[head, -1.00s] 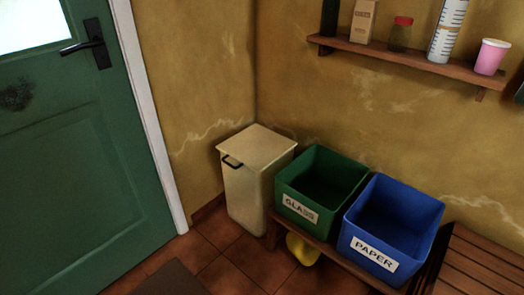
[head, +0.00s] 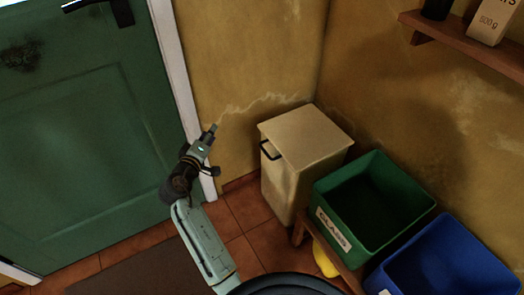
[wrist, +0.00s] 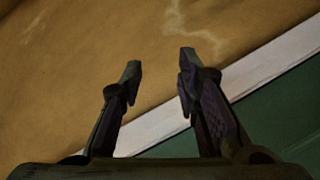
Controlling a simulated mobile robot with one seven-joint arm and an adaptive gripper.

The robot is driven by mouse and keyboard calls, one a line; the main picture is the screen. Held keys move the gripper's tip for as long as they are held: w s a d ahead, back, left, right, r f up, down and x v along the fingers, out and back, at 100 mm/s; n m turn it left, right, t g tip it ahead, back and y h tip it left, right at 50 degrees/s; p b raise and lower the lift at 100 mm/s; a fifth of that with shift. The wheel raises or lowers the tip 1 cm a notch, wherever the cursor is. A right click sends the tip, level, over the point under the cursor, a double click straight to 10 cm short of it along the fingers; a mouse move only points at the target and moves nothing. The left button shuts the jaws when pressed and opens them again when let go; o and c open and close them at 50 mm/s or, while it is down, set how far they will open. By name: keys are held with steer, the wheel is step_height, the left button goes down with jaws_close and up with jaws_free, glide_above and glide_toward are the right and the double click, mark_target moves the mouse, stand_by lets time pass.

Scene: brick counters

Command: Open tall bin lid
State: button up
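The tall bin (head: 280,185) is cream and stands upright in the corner. Its flat lid (head: 306,134) is shut, and a dark handle (head: 270,151) sticks out at its front left edge. My gripper (head: 212,131) is in the air to the left of the bin, near the door frame, apart from the bin and its handle. In the wrist view my gripper (wrist: 158,66) has its two fingers spread apart with nothing between them. The bin is not in the wrist view.
A green GLASS box (head: 347,237) and a blue PAPER box (head: 440,270) stand on a low bench right of the bin. A green door (head: 90,160) is at left. A wooden shelf (head: 470,45) hangs at upper right. Tiled floor (head: 246,215) lies before the bin.

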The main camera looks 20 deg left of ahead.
mark_target(265, 151)
steer(key=s+d+f+g+h, duration=0.1)
steer(key=s+d+f+h, duration=0.1)
steer(key=d+f+h, duration=0.65)
steer(key=shift+y, duration=0.95)
steer(key=w+d+f, duration=0.1)
steer(key=w+d, duration=0.1)
steer(key=w, duration=0.1)
steer(key=w+d+f+p, duration=0.1)
steer(key=w+d, duration=0.2)
steer(key=w+d+f, duration=0.2)
steer(key=w, duration=0.2)
steer(key=shift+d, duration=0.4)
jaws_close()
